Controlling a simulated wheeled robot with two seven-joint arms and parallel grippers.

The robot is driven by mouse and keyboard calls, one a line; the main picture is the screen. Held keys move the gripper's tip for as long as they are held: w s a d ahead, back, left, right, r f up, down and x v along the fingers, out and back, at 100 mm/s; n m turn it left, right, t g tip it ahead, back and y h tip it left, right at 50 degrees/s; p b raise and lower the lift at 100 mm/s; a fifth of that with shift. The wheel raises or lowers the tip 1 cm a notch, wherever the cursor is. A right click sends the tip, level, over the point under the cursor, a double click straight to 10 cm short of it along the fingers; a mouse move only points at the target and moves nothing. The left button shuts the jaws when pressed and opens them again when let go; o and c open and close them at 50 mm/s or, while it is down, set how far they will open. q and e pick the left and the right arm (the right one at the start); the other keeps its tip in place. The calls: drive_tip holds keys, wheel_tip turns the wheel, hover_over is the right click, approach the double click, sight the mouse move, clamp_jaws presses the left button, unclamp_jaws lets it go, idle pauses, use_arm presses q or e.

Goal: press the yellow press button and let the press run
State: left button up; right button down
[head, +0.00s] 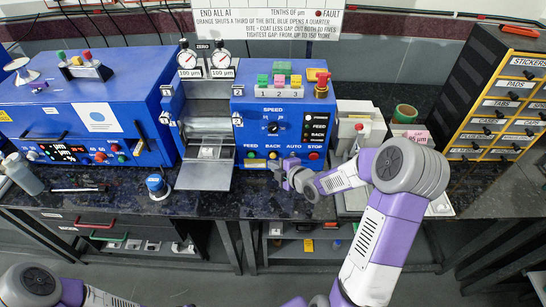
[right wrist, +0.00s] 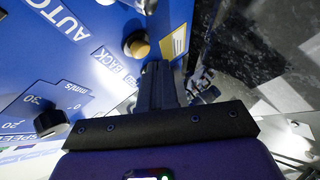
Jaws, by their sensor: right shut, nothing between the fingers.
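The blue machine (head: 300,110) stands at the middle of the bench, with a dial marked SPEED and a row labelled FEED, BACK, AUTO and STOP. In the right wrist view the yellow button (right wrist: 137,46) is just beyond the fingertips of my right gripper (right wrist: 157,66). Its fingers are shut and empty. I cannot tell whether they touch the button. My left gripper is out of view; only part of that arm shows at the lower left.
A second blue machine (head: 95,100) stands left. A metal tray (head: 205,176) projects between the machines. A labelled drawer cabinet (head: 500,105) stands at the right. Shelves sit below the bench.

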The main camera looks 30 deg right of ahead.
idle(0.4)
drive_tip(key=shift+w+d, duration=0.25)
drive_tip(key=shift+w, duration=0.1)
